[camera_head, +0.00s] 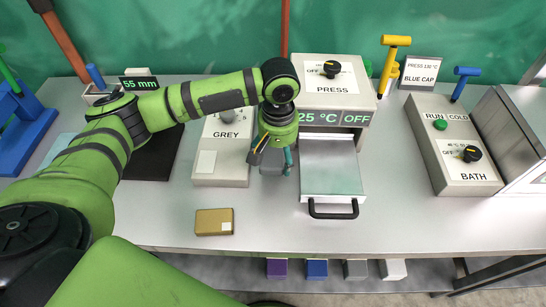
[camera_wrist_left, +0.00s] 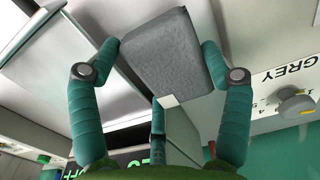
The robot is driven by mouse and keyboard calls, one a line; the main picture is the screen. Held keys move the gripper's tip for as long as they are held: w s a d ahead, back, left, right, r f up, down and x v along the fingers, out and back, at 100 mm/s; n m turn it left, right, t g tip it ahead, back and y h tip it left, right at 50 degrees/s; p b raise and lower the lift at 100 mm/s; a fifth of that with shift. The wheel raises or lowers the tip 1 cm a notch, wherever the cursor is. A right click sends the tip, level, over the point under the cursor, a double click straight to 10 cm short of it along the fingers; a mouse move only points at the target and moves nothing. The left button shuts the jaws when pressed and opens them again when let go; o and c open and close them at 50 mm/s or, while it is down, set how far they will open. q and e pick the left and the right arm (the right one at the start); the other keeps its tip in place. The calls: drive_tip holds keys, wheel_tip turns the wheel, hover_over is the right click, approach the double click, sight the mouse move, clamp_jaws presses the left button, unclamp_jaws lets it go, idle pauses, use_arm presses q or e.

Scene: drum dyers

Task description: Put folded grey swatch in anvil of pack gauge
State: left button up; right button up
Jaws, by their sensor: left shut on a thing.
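The folded grey swatch (camera_wrist_left: 168,55) is a thick grey block of cloth with a small white tag at one end. In the head view my left gripper (camera_head: 272,162) hangs over the table between the GREY box and the press; the swatch is mostly hidden there. The pack gauge, with its 55 mm display (camera_head: 138,83), stands at the back left, partly hidden behind my left arm. I cannot make out its anvil clearly. My right gripper is not in view.
The GREY box (camera_head: 222,165) is left of the gripper. The press (camera_head: 333,88) and its metal tray (camera_head: 330,168) are to the right. A brown block (camera_head: 213,222) lies in front. The bath box (camera_head: 455,150) stands far right. The table's front is mostly clear.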

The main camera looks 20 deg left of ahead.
sight(274, 162)
use_arm(q)
drive_tip(key=shift+w+a+f, duration=0.45)
drive_tip(key=shift+a+f, duration=0.05)
drive_tip(key=shift+a, duration=0.15)
drive_tip(key=shift+f+p, duration=0.55)
drive_tip(key=shift+f, duration=1.5)
drive_tip(key=o, duration=0.9)
drive_tip(key=shift+f, duration=0.1)
